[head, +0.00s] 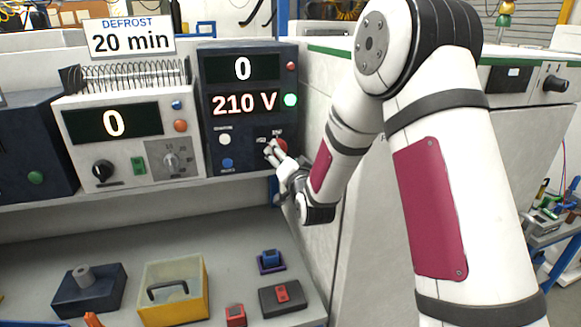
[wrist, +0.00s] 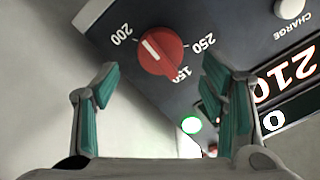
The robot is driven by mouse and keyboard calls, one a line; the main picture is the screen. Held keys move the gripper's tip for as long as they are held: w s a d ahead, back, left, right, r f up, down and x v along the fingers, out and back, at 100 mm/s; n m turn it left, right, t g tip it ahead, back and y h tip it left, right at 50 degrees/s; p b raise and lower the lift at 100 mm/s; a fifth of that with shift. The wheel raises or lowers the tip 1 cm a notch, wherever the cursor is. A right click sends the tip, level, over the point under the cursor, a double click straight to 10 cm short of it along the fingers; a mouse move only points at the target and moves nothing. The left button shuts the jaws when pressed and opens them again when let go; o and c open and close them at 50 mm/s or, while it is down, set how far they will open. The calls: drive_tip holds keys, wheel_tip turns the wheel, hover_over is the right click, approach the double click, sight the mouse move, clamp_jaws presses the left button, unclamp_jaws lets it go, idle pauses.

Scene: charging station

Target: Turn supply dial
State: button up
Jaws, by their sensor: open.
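The supply dial is a red round knob (wrist: 160,52) on a dark panel in the wrist view. Marks 150, 200 and 250 stand around it, and its white pointer line points a little past 200. In the head view the dial (head: 281,146) is partly hidden by my gripper. The dark supply unit (head: 207,130) shows 0 on its upper display and 210 V (head: 244,103) on its lower one. My gripper (head: 271,151) is at the dial. In the wrist view its green-padded fingers (wrist: 158,72) are open, one on each side, apart from the knob.
A green lit lamp (head: 291,100) is beside the voltage display. A white unit (head: 128,135) with a coil on top stands to the left. A yellow box (head: 204,288) and several small blocks lie on the bench below. A white wall stands close on the right.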

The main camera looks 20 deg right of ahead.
drive_tip(key=s, duration=0.7)
drive_tip(key=shift+s, duration=0.35)
